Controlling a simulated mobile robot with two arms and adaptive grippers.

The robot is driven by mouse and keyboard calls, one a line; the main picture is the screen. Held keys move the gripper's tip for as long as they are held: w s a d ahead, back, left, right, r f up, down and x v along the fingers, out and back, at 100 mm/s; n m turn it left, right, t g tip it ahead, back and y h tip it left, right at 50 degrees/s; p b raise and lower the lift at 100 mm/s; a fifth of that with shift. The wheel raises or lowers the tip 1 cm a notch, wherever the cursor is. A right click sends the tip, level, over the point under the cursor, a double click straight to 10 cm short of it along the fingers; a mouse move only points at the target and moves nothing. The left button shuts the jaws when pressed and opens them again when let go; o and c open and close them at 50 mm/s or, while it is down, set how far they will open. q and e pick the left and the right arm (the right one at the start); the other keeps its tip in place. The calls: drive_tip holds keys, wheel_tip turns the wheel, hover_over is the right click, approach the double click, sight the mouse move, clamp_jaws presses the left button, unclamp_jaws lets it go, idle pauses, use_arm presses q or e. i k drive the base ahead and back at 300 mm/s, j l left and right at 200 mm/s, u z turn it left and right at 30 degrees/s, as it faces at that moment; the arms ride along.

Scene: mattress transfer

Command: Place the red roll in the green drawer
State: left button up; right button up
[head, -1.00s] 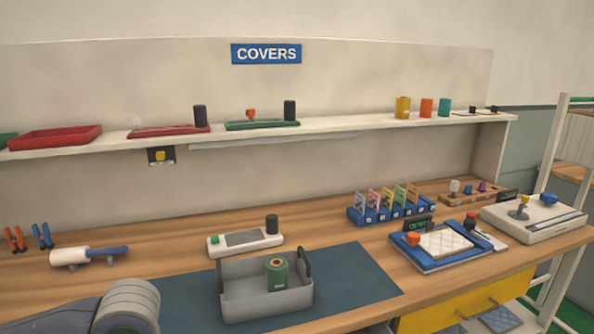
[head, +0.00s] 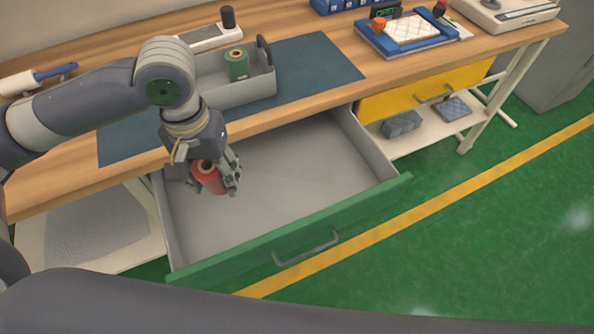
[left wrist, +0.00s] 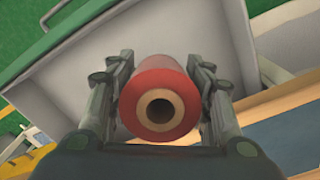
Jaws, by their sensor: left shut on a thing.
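The red roll (head: 211,178) is held by my left gripper (head: 214,180), inside or just over the back left part of the green drawer (head: 290,235). The drawer is pulled open, with a grey inside and a green front. In the left wrist view the roll (left wrist: 160,78) sits between both fingers, its hollow end facing the camera, with the drawer's grey floor (left wrist: 75,70) behind it. I cannot tell whether the roll touches the drawer floor. My right gripper is not in view.
A grey bin (head: 258,88) holding a green roll (head: 237,64) stands on the blue mat (head: 318,68). A closed yellow drawer (head: 420,92) is to the right, above a low shelf (head: 400,145). The rest of the green drawer is empty.

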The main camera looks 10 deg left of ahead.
sight(297, 163)
drive_tip(key=j+z, duration=0.4)
drive_tip(key=k+j+z, duration=0.1)
drive_tip(key=z, duration=0.3)
drive_tip(key=k+j+z, duration=0.1)
drive_tip(key=j+z, duration=0.15)
drive_tip(key=z, duration=0.15)
